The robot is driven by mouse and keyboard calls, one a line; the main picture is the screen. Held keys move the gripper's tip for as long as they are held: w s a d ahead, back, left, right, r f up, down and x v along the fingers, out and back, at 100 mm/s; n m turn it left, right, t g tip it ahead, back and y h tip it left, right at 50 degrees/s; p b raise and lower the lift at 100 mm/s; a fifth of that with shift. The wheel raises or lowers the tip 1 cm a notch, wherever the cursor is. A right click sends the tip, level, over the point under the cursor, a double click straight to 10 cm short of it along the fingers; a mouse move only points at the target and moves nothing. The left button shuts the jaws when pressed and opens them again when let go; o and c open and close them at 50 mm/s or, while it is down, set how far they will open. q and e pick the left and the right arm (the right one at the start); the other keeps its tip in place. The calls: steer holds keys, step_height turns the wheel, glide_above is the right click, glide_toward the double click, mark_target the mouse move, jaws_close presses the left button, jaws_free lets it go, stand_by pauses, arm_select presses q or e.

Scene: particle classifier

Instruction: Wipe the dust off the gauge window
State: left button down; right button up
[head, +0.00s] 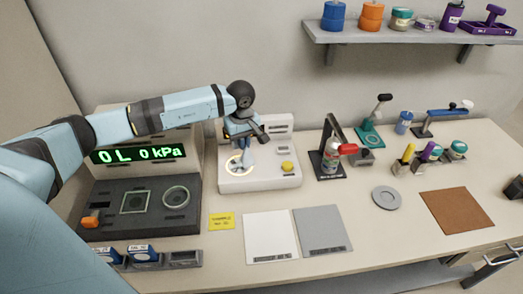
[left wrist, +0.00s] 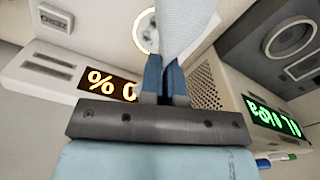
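My left gripper (head: 243,145) is above the white instrument (head: 262,178), close to its round lit ring (head: 234,165). In the left wrist view its blue fingers (left wrist: 165,85) are shut on a pale, finely textured cloth-like piece (left wrist: 186,25). The lit ring (left wrist: 138,40) shows partly behind this piece; contact cannot be told. The black-topped unit at left has a green display reading 0L 0kPa (head: 139,154) and a round window (head: 175,197). I cannot tell which one is the gauge window, and no dust is clear. My right gripper is not in view.
A yellow note (head: 222,222), a white sheet (head: 270,238) and a grey sheet (head: 322,232) lie in front. A dark stand with a red-topped bottle (head: 332,158) is right of the instrument. A brown mat (head: 457,210) lies farther right. A shelf (head: 400,36) hangs above.

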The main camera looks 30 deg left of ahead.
arm_select(q)
step_height(320, 180, down, 8)
steer(key=b, duration=0.6)
steer(key=shift+f, duration=0.45)
steer(key=shift+r, duration=0.1)
steer(key=shift+c, duration=1.4)
jaws_free()
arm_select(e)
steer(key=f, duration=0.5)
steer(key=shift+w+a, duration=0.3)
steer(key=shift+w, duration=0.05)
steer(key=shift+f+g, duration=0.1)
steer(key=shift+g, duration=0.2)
